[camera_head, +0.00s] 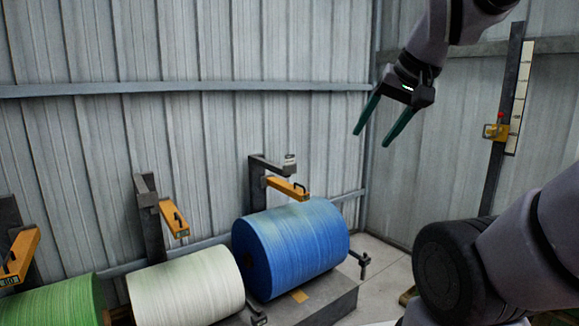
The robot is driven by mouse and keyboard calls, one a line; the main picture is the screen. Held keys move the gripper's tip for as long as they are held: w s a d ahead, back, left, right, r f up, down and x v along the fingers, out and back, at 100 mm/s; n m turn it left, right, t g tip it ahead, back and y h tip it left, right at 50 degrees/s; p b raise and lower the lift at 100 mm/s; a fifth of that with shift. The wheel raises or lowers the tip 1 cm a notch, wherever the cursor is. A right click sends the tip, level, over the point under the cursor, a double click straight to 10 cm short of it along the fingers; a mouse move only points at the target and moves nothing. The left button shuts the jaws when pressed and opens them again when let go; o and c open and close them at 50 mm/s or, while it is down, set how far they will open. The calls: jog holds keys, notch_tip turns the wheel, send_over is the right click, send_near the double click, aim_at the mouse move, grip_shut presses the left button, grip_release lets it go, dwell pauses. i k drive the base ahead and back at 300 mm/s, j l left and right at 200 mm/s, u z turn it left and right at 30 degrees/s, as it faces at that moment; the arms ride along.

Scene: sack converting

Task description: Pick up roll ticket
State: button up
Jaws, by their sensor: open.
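A small flat tan-yellow card (300,296) lies on the grey plinth (335,296) just in front of the blue roll (292,247). It looks like the roll ticket, but it is too small to read. My gripper (371,139) is at the upper right, high in the air in front of the corrugated wall. Its two green fingers point down and to the left, spread apart with nothing between them. It is well above and to the right of the card in the picture, far from touching it.
A white roll (187,290) and a green roll (52,302) lie left of the blue roll. Dark posts with yellow arms (287,188) stand behind the rolls. A dark upright with a white scale (519,97) stands at right. Some floor (385,267) is clear right of the plinth.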

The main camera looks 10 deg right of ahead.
aim_at(288, 158)
jog(key=i+z, duration=0.25)
jog(key=i, duration=0.35)
jog(key=i+z, duration=0.2)
jog(key=i, duration=0.45)
jog(key=i+j+z, duration=0.25)
jog(key=i, duration=0.35)
